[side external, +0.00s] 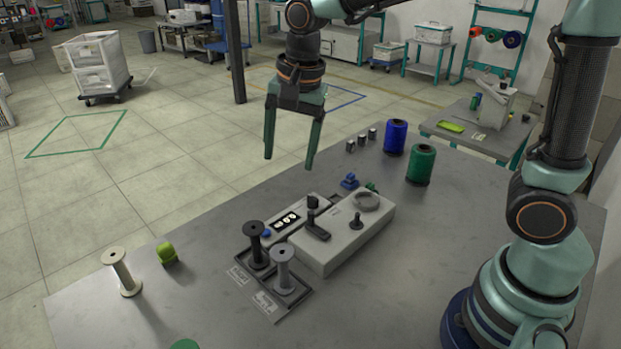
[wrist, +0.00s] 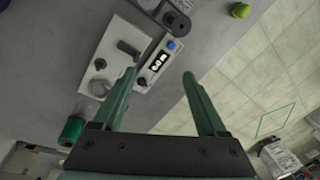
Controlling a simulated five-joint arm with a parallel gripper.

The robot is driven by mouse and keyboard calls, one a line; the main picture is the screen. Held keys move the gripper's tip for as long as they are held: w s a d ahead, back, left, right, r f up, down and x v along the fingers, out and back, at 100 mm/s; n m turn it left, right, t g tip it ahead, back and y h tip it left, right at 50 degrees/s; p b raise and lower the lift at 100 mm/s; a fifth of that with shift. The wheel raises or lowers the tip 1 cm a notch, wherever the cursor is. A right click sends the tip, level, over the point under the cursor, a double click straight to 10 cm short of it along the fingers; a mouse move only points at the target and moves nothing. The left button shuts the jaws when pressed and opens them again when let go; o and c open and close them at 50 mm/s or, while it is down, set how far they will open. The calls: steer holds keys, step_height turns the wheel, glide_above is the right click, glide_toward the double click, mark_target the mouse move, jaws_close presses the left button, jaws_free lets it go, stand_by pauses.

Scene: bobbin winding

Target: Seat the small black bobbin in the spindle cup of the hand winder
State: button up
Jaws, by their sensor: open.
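The small black bobbin (side external: 255,246) stands upright in the back slot of a dark two-place tray (side external: 294,304), beside a grey bobbin (side external: 284,270). In the wrist view the black bobbin (wrist: 177,22) shows near the top edge. The hand winder (side external: 345,240) is a light grey box with a black crank, a short dark upright post (side external: 357,221) and a round grey ring (side external: 367,201) on top. I cannot tell for sure which is the spindle cup. My gripper (side external: 289,163) is open and empty, high above the bench behind the winder; its fingers (wrist: 159,74) are wide apart.
A control panel (side external: 291,217) adjoins the winder. A cream spool (side external: 122,272) and a yellow-green object (side external: 167,252) stand at the left. Blue (side external: 395,137) and green (side external: 420,163) thread cones and several small metal cylinders (side external: 362,141) stand at the back.

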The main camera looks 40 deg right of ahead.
mark_target(254, 227)
steer(key=w+a+f+m, duration=0.1)
steer(key=a+f+m, duration=0.1)
steer(key=w+a+f+m+g, duration=0.1)
steer(key=a+f+m, duration=0.1)
steer(key=w+a+f+m+g, duration=0.1)
steer(key=a+f+m, duration=0.1)
steer(key=shift+w+a+f, duration=0.25)
steer(key=shift+w+a, duration=0.05)
steer(key=shift+a, duration=0.1)
steer(key=shift+f, duration=3.75)
steer(key=c, duration=0.8)
steer(key=shift+r, duration=2.6)
steer(key=shift+c, duration=0.2)
steer(key=shift+r, duration=0.1)
step_height(254, 227, up, 12)
steer(key=s+d+m, duration=0.3)
steer(key=d, duration=1)
steer(key=s+d+m, duration=0.3)
steer(key=s+d, duration=0.1)
steer(key=d, duration=1)
step_height(254, 227, down, 10)
steer(key=shift+f, duration=0.25)
